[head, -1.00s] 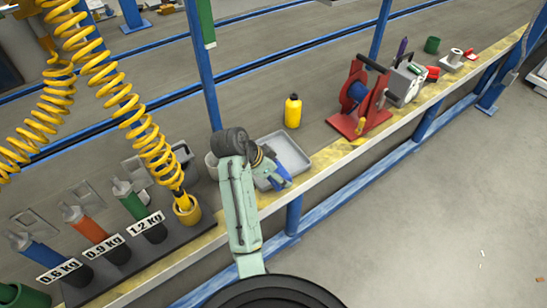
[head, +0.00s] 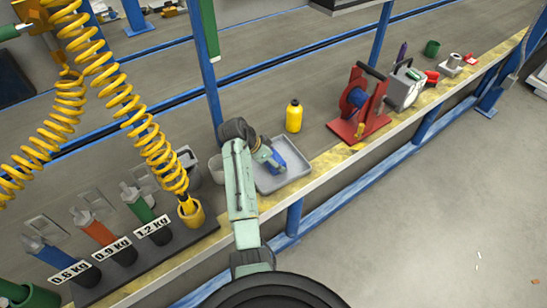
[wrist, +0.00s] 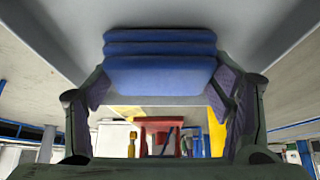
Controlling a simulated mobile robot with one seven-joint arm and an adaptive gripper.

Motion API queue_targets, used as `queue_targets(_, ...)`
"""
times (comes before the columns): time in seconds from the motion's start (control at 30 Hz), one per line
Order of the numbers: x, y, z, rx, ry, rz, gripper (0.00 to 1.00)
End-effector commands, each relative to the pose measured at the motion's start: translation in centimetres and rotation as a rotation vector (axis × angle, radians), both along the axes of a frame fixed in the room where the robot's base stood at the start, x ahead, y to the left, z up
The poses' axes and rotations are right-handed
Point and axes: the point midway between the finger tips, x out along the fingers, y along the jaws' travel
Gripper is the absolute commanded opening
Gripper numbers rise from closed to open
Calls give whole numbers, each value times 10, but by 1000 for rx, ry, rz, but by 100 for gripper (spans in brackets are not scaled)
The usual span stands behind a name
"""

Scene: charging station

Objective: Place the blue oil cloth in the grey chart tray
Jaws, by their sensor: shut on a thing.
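The grey chart tray (head: 288,181) lies on the bench near its front edge, with a low rim. My gripper (head: 268,157) is over the left part of the tray, shut on the blue oil cloth (head: 277,162). In the wrist view the folded blue cloth (wrist: 160,62) spans between the two fingers of my gripper (wrist: 160,85), with grey tray surface behind it. I cannot tell whether the cloth touches the tray floor. My arm hides part of the tray's left side.
A yellow bottle (head: 294,117) stands behind the tray. A red stand with a blue reel (head: 358,105) is to the right. A yellow coiled hose (head: 150,140) hangs at left, above a rack of weight-labelled tools (head: 120,250). Blue posts (head: 206,70) rise from the bench.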

Motion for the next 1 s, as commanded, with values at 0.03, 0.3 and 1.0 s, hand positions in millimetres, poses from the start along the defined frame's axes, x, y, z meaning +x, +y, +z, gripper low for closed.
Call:
queue_targets(0.03, 0, 0, 0, 0, -1, 1, 48)
queue_targets(0.3, 0, 0, -3, 0, 0, 0, 78)
queue_targets(1.0, -1, 4, 7, 0, -4, 1, 94)
